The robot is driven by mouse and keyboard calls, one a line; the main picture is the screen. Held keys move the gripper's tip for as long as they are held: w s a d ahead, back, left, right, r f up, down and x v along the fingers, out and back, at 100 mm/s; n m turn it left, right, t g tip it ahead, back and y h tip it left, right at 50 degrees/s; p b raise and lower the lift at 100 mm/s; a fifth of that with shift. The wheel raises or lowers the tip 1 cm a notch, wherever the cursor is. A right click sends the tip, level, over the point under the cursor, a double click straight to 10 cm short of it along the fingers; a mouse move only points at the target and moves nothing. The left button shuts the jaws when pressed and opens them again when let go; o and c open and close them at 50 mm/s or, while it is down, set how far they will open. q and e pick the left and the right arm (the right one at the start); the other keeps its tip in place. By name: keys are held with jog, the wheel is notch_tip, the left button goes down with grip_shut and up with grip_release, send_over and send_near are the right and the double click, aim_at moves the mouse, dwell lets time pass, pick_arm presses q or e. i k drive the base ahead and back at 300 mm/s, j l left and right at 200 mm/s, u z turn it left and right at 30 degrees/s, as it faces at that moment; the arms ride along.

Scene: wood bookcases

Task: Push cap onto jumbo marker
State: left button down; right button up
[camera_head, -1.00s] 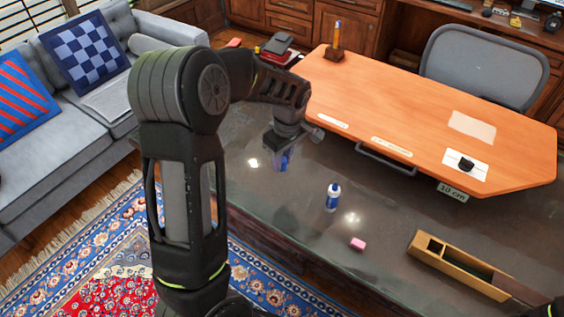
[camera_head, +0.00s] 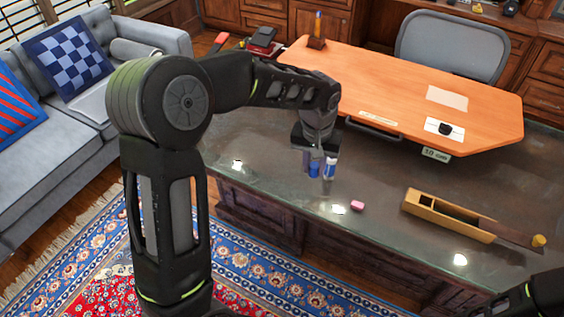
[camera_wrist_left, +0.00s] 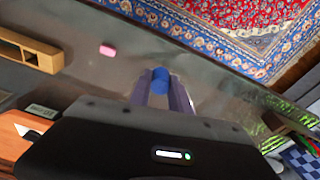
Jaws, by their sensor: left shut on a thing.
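My left gripper (camera_head: 314,172) is shut on a small blue cap (camera_head: 314,169), held above the dark glossy desk. The cap also shows between the two fingertips in the left wrist view (camera_wrist_left: 160,80). An upright orange stick with a blue top, which looks like the jumbo marker (camera_head: 318,24), stands in a wooden block (camera_head: 316,43) at the far left corner of the orange board. The cap is well apart from it, nearer to me. My right gripper is not in view; only part of that arm shows at the lower right.
A pink block (camera_head: 357,206) and a wooden tray (camera_head: 450,219) lie on the desk. The orange board (camera_head: 400,85) holds a white card with a black item (camera_head: 444,128). A grey chair (camera_head: 452,47) stands behind.

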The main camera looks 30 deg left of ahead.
aim_at(329, 173)
jog(key=u, duration=1.9)
jog(key=k+j, duration=0.2)
jog(key=k, duration=0.35)
